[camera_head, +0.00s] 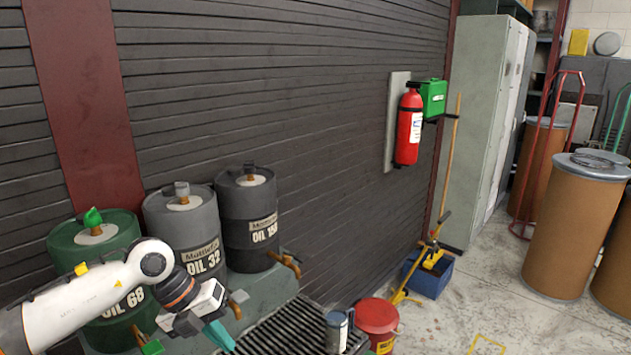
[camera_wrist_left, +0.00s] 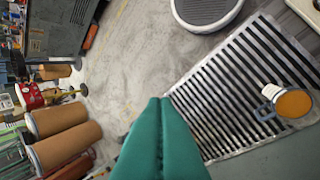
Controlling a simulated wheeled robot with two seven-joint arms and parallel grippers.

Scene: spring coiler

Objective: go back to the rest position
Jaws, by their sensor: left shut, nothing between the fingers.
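My left gripper (camera_head: 222,338) shows at the lower left of the head view, with its arm coming in from the left. Its teal fingers are shut with nothing between them. In the left wrist view the closed fingers (camera_wrist_left: 160,105) point over the floor beside a slatted grate. The gripper is in front of the oil drums and left of the grate (camera_head: 262,338), apart from the metal mug (camera_head: 337,330). My right gripper is in neither view.
A green drum (camera_head: 65,245) and two grey drums (camera_head: 240,220) stand along the dark wall. A red bucket (camera_head: 378,318), a blue mop bucket (camera_head: 428,275) and a fire extinguisher (camera_head: 409,128) are further right. Brown barrels (camera_head: 565,230) stand at the right. Open floor lies between.

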